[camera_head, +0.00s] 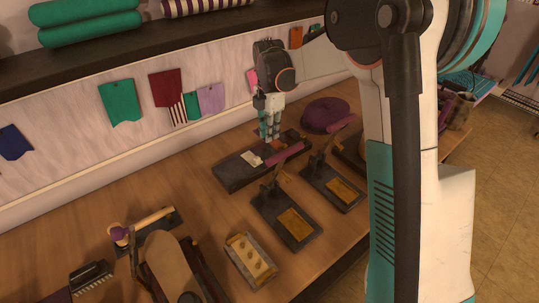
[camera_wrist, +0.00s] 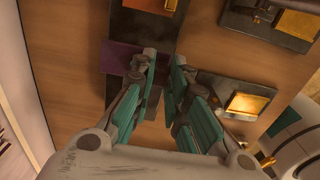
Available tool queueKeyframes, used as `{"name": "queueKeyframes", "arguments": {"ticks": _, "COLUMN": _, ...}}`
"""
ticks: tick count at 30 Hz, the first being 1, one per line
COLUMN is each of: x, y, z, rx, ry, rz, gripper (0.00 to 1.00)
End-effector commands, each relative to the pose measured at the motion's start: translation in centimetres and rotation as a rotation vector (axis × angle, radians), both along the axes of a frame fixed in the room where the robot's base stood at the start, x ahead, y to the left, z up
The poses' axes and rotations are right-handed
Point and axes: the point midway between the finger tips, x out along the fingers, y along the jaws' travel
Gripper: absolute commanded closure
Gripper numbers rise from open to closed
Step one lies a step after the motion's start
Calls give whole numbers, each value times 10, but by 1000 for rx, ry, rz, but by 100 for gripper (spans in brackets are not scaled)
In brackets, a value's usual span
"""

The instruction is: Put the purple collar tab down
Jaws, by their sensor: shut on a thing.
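My gripper (camera_head: 268,132) points down at the dark board at the back of the bench. Its teal fingers also show in the wrist view (camera_wrist: 163,62), with their tips close together. A dark purple patch (camera_wrist: 122,58), which looks like the purple collar tab, shows beside the left fingertip. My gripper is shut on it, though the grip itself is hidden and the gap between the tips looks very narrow. I cannot tell whether the tab touches the dark board (camera_head: 236,178) below.
A purple-pink bar (camera_head: 285,153) and a pale card (camera_head: 251,158) lie on the dark board. Two dark stands with brass plates (camera_head: 296,224) (camera_head: 344,190) are in front. A round purple cushion (camera_head: 325,114) is behind right. Bare wood (camera_head: 185,185) lies to the left.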

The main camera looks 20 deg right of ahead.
Motion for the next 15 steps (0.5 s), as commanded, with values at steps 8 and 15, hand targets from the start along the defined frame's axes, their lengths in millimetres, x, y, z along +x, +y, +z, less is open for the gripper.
{"name": "queueKeyframes", "arguments": {"ticks": 8, "x": 0, "y": 0, "z": -43, "rx": 0, "ry": 0, "rz": 0, "gripper": 100}}
{"name": "queueKeyframes", "arguments": {"ticks": 15, "x": 0, "y": 0, "z": -62, "rx": 0, "ry": 0, "rz": 0, "gripper": 100}}
